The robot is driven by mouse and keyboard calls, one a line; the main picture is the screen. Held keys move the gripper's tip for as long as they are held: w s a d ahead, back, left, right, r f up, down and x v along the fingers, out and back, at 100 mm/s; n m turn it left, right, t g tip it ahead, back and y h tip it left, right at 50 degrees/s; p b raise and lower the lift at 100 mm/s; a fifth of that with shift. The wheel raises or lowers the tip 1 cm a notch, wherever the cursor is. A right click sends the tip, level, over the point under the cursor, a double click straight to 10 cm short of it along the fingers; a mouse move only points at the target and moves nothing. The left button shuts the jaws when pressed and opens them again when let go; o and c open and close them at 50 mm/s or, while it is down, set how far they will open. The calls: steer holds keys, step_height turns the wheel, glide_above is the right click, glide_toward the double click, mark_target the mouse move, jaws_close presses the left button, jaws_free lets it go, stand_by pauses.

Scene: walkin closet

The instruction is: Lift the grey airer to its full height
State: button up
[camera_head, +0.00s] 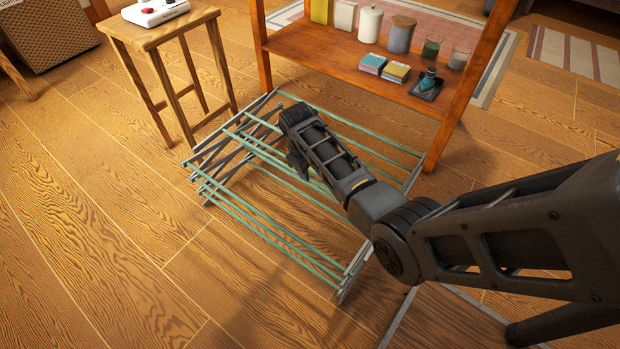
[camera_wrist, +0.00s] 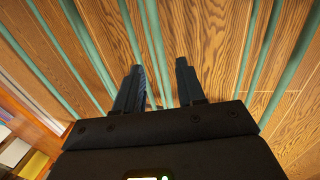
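The airer (camera_head: 290,255) stands low on the wooden floor in the middle of the head view, with grey crossed side legs and several pale green rods.
A wooden shelf unit (camera_head: 340,62) with jars, boxes and a small tray stands right behind the airer; its front post (camera_head: 450,135) is near the airer's right end. A wooden stool (camera_head: 160,38) stands at the back left. The floor at the left front is clear.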

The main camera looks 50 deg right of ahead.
mark_target(311, 181)
steer(key=f+b, duration=0.1)
steer(key=f, duration=0.1)
steer(key=d+f+b, duration=0.1)
steer(key=f, duration=0.1)
steer(key=shift+f, duration=0.4)
steer(key=shift+a, duration=0.1)
jaws_close()
